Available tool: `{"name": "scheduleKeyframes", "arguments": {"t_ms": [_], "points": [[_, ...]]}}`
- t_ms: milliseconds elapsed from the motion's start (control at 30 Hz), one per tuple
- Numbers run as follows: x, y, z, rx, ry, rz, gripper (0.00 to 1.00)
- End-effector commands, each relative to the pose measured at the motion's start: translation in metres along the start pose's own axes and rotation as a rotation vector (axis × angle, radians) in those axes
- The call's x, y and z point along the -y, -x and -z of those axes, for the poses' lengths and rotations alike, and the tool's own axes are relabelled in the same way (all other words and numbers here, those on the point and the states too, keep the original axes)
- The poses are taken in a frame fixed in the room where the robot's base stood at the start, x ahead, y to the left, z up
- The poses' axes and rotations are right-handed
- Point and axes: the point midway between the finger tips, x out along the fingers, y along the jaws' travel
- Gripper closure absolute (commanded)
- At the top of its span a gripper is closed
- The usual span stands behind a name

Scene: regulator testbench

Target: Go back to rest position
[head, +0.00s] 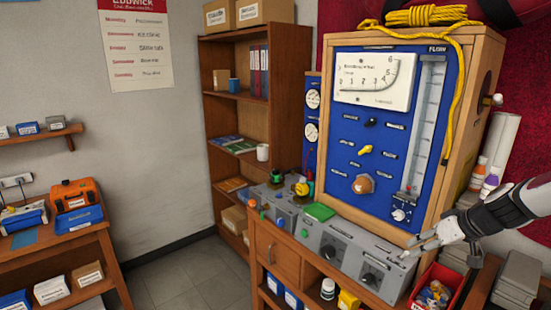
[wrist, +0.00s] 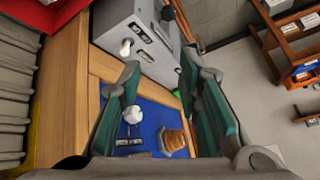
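My gripper (head: 416,248) is at the right of the head view, above the right end of the grey control box (head: 340,252) and in front of the blue test panel (head: 360,120). In the wrist view my gripper (wrist: 160,60) has its two green-padded fingers apart, with nothing held between them. Beyond the fingers are the grey control box (wrist: 150,35) with a white knob (wrist: 126,47), and part of the blue panel with an orange knob (wrist: 172,140) and a white knob (wrist: 132,115). Whether a fingertip touches the box cannot be told.
A red bin (head: 438,288) of small parts sits below my gripper. A wooden cabinet frame (head: 470,90) surrounds the panel, with a yellow rope (head: 428,15) on top. A bookshelf (head: 235,105) stands behind, and a side table (head: 90,240) at left. The floor between is clear.

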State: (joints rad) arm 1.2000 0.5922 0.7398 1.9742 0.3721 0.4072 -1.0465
Motion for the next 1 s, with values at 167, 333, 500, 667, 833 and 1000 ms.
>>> {"name": "scheduleKeyframes", "arguments": {"t_ms": [167, 333, 500, 667, 833, 1000], "points": [[0.066, 0.017, 0.002, 0.134, 0.072, -0.050, 0.69], [0.119, 0.044, -0.002, 0.214, 0.104, -0.117, 0.69], [0.167, 0.080, -0.011, 0.245, 0.113, -0.194, 0.69], [0.206, 0.117, -0.026, 0.235, 0.102, -0.253, 0.69], [0.242, 0.155, -0.050, 0.192, 0.068, -0.289, 0.69], [0.266, 0.186, -0.080, 0.135, 0.020, -0.286, 0.69]]}}
